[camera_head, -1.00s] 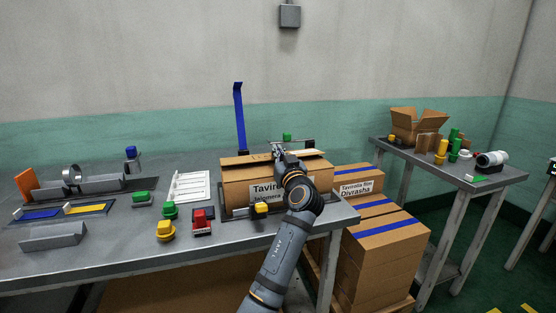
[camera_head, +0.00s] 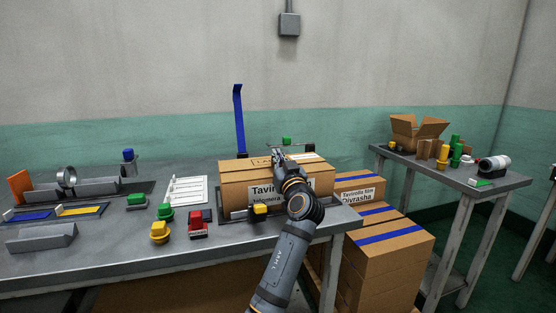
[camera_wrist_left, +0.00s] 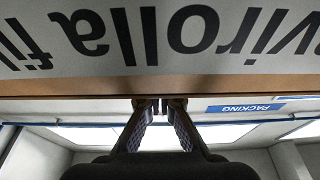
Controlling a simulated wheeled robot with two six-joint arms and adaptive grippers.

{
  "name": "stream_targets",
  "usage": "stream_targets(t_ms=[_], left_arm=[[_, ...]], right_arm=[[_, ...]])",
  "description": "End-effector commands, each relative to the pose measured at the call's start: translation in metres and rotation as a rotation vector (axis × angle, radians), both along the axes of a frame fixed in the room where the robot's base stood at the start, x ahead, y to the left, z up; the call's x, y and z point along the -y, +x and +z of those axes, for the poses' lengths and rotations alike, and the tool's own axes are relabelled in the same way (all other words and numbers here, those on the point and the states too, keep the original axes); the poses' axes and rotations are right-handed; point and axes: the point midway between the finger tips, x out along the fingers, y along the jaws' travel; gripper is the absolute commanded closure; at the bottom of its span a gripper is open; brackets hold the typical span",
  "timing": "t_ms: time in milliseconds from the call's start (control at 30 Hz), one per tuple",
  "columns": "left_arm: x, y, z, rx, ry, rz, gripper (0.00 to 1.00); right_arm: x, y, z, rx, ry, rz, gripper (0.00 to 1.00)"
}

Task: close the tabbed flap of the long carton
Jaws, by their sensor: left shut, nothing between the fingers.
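The long brown carton (camera_head: 235,186) lies on the grey workbench, its labelled front side towards me. Its top looks nearly flat and closed in the head view. The tabbed flap (camera_head: 252,162) lies along the top; whether its tab is tucked in cannot be told. My left gripper (camera_head: 278,154) is shut and empty, at the middle of the carton's top and hiding part of it. In the left wrist view my shut fingertips (camera_wrist_left: 160,106) are close to the carton's edge, beside the upside-down label (camera_wrist_left: 160,45). My right gripper is not in view.
A yellow clamp (camera_head: 260,209) stands at the carton's front edge. Red (camera_head: 198,220) and yellow (camera_head: 159,231) knobs and a white rack (camera_head: 187,190) lie to its left. A blue upright strip (camera_head: 239,118) stands behind. Stacked cartons (camera_head: 392,250) fill the floor at right.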

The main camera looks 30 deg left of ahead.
Motion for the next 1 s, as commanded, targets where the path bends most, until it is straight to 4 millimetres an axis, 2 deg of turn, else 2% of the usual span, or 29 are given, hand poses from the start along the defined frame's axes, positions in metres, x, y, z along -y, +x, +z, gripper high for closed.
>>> stream_targets(t_ms=[33,100,267,300,500,633,800,1000], left_arm=[[-0.002,0.000,0.020,0.005,0.001,-0.002,1.00],[-0.003,0.001,0.022,0.004,0.001,-0.003,1.00],[-0.004,0.002,0.034,0.002,-0.001,-0.008,1.00],[0.000,0.000,0.026,0.002,-0.002,-0.009,1.00],[0.018,-0.015,0.015,0.004,-0.004,-0.011,1.00],[0.039,-0.033,0.003,0.004,-0.006,-0.012,1.00],[0.060,-0.051,-0.003,0.005,-0.004,-0.011,1.00],[0.067,-0.059,-0.003,0.003,-0.001,-0.007,1.00]], right_arm=[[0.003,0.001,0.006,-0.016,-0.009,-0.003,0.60],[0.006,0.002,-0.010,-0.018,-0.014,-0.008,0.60],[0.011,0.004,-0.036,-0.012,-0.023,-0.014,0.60],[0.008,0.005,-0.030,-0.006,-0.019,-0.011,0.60],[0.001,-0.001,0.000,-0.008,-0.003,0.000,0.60],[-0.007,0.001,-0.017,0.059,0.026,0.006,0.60],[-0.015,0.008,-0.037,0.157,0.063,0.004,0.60],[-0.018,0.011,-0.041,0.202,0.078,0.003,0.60]])
